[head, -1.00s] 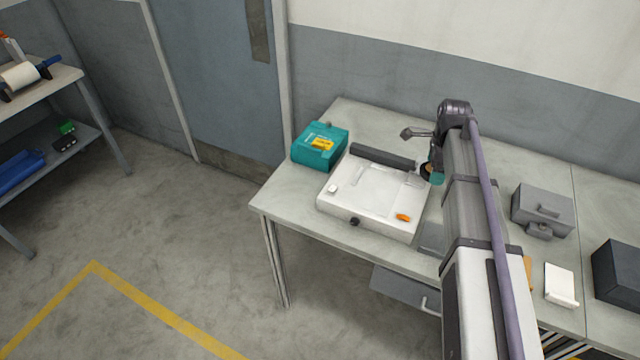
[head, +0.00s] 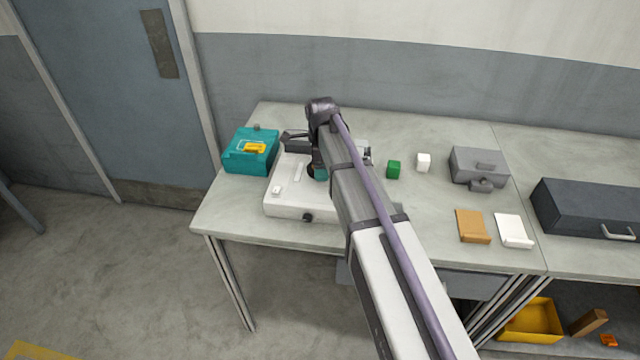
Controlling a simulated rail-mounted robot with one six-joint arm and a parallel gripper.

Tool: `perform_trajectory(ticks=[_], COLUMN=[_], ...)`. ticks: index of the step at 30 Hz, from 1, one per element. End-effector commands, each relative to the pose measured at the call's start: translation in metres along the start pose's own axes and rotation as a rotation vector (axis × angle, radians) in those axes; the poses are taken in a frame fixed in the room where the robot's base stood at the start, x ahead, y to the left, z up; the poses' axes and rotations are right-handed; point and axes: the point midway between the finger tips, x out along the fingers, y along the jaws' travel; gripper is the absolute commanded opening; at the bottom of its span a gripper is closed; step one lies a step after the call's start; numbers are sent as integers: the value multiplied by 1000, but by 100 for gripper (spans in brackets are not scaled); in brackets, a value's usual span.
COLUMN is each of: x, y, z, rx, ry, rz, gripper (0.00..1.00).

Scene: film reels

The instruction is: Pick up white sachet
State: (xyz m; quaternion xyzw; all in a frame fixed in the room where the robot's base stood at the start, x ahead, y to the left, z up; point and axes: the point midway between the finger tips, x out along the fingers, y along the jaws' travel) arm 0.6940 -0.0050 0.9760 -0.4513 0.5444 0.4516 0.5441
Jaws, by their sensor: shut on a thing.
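A flat white sachet (head: 513,231) lies on the bench at the right in the head view, beside a tan one of like shape (head: 473,226). My gripper (head: 312,172) is over the white flat-topped device, well left of the white sachet. It is seen from behind, and my arm hides much of it. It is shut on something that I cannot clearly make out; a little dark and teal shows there. The white sachet is apart from my gripper.
A teal box (head: 250,152) stands left of the white device (head: 290,205). A green block (head: 394,169), a white block (head: 423,162) and a grey box (head: 479,166) stand right of my arm. A dark case (head: 580,208) is far right. Bare bench lies between my arm and the sachets.

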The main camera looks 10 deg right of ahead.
Motion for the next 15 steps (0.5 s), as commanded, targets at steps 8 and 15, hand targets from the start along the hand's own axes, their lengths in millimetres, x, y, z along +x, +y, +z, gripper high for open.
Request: perform_trajectory(ticks=[8, 15], x=[40, 35], y=[0, 0], z=[0, 0], rx=[0, 0], ry=[0, 0], rz=[0, 0], gripper=[51, 51])
